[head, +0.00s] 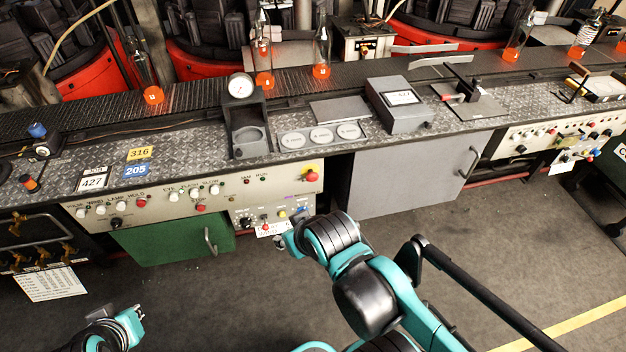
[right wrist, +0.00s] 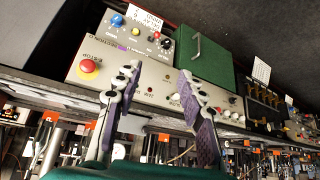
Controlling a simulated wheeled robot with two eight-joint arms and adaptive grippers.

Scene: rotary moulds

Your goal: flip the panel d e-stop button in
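A red e-stop button (head: 311,176) on a yellow disc sits at the right end of the cream panel (head: 240,187) on the bench front. In the right wrist view the same red button (right wrist: 88,69) is at the left, under an "E-STOP" label. My right gripper (right wrist: 160,72) is open and empty in front of this panel, with the button outside its fingers, on the left. In the head view the right gripper (head: 287,241) is low by the small control box, mostly hidden by its wrist. My left gripper (head: 128,325) is at the lower left edge, its fingers unclear.
A small control box (head: 268,212) with knobs juts out below the button. A green door (head: 170,235) and a grey door (head: 400,175) flank it. Another cream panel (head: 560,130) with buttons is at the right. The floor in front is clear.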

